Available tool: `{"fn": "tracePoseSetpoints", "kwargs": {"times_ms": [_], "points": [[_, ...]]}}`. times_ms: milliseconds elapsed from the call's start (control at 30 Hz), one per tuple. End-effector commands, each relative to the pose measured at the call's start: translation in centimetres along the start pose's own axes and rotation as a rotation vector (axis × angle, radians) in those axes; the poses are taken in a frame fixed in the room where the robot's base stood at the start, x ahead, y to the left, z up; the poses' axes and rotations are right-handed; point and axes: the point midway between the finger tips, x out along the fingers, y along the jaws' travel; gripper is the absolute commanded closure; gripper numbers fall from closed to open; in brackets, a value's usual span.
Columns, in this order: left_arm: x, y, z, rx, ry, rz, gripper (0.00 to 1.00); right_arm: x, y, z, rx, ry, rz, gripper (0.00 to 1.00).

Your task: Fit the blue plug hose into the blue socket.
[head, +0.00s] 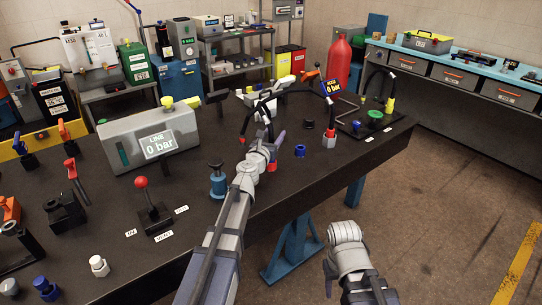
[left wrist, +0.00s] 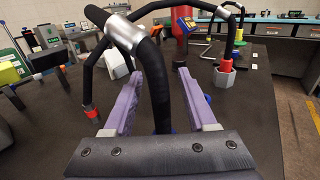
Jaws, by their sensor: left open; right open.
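The blue socket (head: 300,150) looks like a small blue ring on the dark bench, just right of my left gripper (head: 272,146). My left gripper is open. In the left wrist view, a black hose with a silver ferrule (left wrist: 120,35) runs down between its purple fingers (left wrist: 152,105), not clamped. The hose's lower end and its plug are hidden behind the palm. A bit of blue (left wrist: 173,130) shows by the right finger; I cannot tell if it is plug or socket. My right gripper (head: 330,272) is low off the bench's front edge, open and mostly hidden.
A hose with a red collar stands in a white hex socket (head: 329,139), right of the blue ring. A red-tipped hose (left wrist: 90,108) hangs at left. A blue pedestal (head: 217,182) and red-knobbed lever (head: 150,205) stand nearer. A grey pressure box (head: 125,135) is behind.

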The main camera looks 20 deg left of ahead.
Motion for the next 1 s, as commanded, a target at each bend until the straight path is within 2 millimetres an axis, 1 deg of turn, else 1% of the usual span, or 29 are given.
{"fn": "tracePoseSetpoints", "kwargs": {"times_ms": [33, 233, 267, 733, 767, 1000], "points": [[0.57, 0.01, 0.01, 0.0, 0.0, 0.0, 0.43, -0.01, 0.0, 0.0, 0.0, 0.0, 0.0, 0.5], [0.45, 0.0, 0.01, 0.0, 0.0, 0.0, 0.43, -0.01, 0.0, 0.0, 0.0, 0.0, 0.0, 0.5], [0.44, 0.0, 0.01, 0.0, 0.0, 0.0, 0.45, -0.01, 0.0, 0.0, 0.0, 0.0, 0.0, 0.5], [0.43, 0.02, 0.01, 0.0, 0.0, 0.001, 0.98, -0.01, 0.0, 0.0, 0.0, 0.0, 0.0, 0.5], [0.43, 0.02, 0.01, 0.0, 0.0, 0.001, 1.0, -0.01, 0.0, 0.0, 0.0, 0.0, 0.0, 0.5], [0.43, 0.03, 0.01, 0.0, 0.0, 0.001, 1.0, -0.01, 0.0, 0.0, 0.0, 0.0, 0.0, 0.5]]}}
